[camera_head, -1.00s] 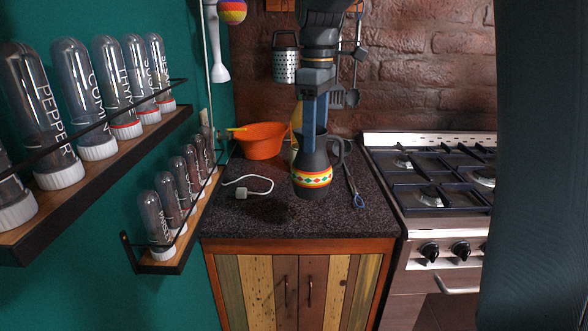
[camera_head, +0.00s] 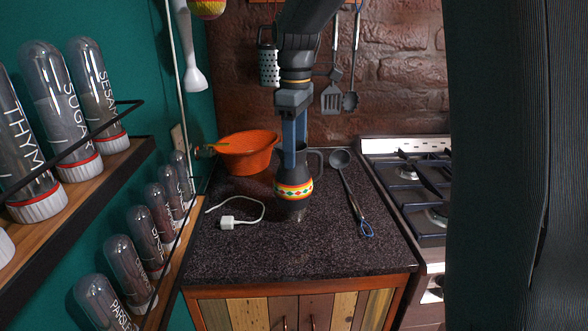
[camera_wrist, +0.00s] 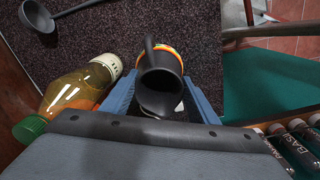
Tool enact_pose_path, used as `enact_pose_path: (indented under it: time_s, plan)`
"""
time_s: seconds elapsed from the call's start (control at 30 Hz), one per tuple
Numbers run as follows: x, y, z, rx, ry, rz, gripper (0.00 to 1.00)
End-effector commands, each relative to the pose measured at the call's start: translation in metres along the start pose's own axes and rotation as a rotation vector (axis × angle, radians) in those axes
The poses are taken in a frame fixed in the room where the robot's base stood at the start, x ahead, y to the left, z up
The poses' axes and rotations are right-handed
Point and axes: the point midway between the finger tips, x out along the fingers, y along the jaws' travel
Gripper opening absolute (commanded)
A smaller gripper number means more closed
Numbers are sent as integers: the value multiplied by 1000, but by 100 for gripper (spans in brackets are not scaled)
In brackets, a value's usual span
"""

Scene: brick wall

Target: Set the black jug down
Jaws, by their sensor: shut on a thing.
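The black jug (camera_head: 294,187) has a band of red, yellow and green pattern, a handle on its right and an open top. My gripper (camera_head: 295,148) points down with its blue fingers shut on the jug, which is upright over the dark speckled countertop (camera_head: 240,255). The wrist view shows the jug (camera_wrist: 160,80) between the fingers (camera_wrist: 160,100), its open mouth towards the camera. A small greyish thing shows just under the jug in the head view; I cannot tell what it is, or whether the jug touches anything below.
An orange bowl (camera_head: 247,155) stands at the back left. A green-capped yellow bottle (camera_wrist: 75,92) shows beside the jug. The counter's front is clear.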

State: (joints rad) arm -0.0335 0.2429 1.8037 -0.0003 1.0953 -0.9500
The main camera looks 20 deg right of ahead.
Motion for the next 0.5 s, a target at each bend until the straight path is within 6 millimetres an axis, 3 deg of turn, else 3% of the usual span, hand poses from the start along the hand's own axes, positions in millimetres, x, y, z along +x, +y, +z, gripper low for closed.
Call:
enact_pose_path:
  time_s: [0.5]
  plan:
    - [49,0,0,0,0,0,0]
